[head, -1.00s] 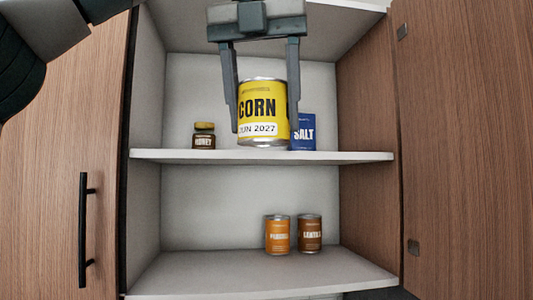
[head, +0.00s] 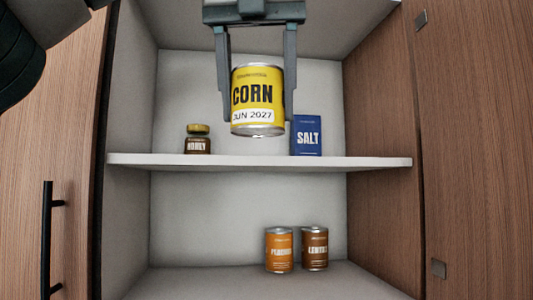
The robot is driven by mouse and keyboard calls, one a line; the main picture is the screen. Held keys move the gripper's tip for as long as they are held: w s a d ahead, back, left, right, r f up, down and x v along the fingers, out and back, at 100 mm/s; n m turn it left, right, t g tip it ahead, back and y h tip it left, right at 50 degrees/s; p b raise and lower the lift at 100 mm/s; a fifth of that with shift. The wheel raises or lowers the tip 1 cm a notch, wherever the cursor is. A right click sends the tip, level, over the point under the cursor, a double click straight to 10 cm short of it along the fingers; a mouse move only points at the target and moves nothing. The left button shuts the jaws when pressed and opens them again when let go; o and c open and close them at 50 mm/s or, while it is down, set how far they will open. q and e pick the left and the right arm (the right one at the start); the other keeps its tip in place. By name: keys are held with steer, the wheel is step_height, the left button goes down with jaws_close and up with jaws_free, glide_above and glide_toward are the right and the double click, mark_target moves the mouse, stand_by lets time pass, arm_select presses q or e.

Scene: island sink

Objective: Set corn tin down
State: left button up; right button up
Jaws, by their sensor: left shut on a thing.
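The corn tin (head: 257,100) is yellow with a silver rim and a white "JUN 2027" strip. My left gripper (head: 256,110) reaches from above and is shut on it, one finger on each side. The tin is upright, tilted slightly, with its bottom edge a little above the upper shelf (head: 260,162) in the picture. Whether it is over the shelf or in front of it is hard to tell. My right gripper is not in view.
On the upper shelf, a honey jar (head: 198,140) stands to the left and a blue salt box (head: 307,136) to the right. An orange tin (head: 279,250) and a brown lentils tin (head: 315,249) stand on the lower shelf. Open wooden doors flank the cabinet.

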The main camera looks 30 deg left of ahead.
arm_select(q)
steer(key=shift+w+a, duration=0.15)
steer(key=shift+w, duration=0.25)
steer(key=w+a+p, duration=0.1)
steer(key=w, duration=0.3)
steer(key=w+a+p, duration=0.1)
steer(key=w+a, duration=0.1)
steer(key=w, duration=0.2)
steer(key=w+a+p, duration=0.2)
steer(key=w, duration=0.2)
steer(key=shift+w+a+f, duration=0.1)
steer(key=shift+w+a, duration=0.1)
steer(key=shift+a, duration=0.05)
steer(key=shift+w+a, duration=0.1)
steer(key=shift+w, duration=0.05)
steer(key=w+p, duration=0.1)
steer(key=w+a+p, duration=0.1)
steer(key=w, duration=0.1)
steer(key=shift+w+a, duration=0.2)
steer(key=shift+w+f, duration=0.15)
steer(key=shift+f, duration=0.35)
steer(key=shift+s+f, duration=0.2)
steer(key=shift+f, duration=0.05)
